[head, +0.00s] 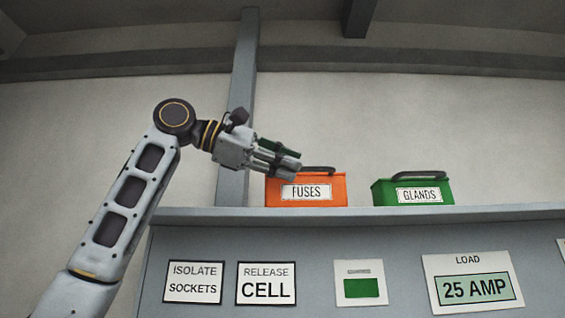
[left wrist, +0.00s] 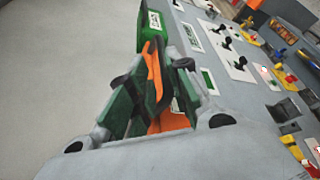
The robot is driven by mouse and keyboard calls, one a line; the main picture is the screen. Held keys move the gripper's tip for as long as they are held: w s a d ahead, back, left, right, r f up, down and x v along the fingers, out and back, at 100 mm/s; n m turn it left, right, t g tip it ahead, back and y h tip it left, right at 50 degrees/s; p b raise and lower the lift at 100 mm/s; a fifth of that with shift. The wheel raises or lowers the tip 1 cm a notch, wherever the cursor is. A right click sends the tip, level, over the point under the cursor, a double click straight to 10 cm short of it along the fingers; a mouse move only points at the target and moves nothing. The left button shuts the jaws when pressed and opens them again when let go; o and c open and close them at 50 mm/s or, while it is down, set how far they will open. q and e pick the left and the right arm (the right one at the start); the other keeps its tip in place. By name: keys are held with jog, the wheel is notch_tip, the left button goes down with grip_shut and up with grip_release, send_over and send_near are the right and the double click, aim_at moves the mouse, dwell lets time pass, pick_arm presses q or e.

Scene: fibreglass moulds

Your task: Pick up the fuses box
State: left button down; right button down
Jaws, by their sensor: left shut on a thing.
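The orange fuses box (head: 306,190) with a white FUSES label stands on top of the grey cabinet in the head view. Its dark handle (head: 318,169) arches over the lid. My left gripper (head: 292,163) is at the handle's left end, above the box, and is shut on the handle. In the left wrist view, the gripper's green-padded fingers (left wrist: 150,100) close around the dark handle, with orange parts of the box (left wrist: 172,122) showing between and beyond them. The fingers hide much of the box there. My right gripper is in neither view.
A green GLANDS box (head: 412,190) stands right of the fuses box, with a gap between. The cabinet front (head: 400,240) carries several labels. A grey post (head: 238,110) rises behind my left arm. The left wrist view shows switches and coloured items farther along the panel.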

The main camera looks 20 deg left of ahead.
pick_arm(q)
jog(key=shift+s+d, duration=0.15)
jog(key=shift+s, duration=0.3)
jog(key=shift+w+f, duration=0.1)
jog(key=c, duration=1.3)
grip_release()
jog(key=shift+v, duration=6.1)
jog(key=shift+w, duration=0.1)
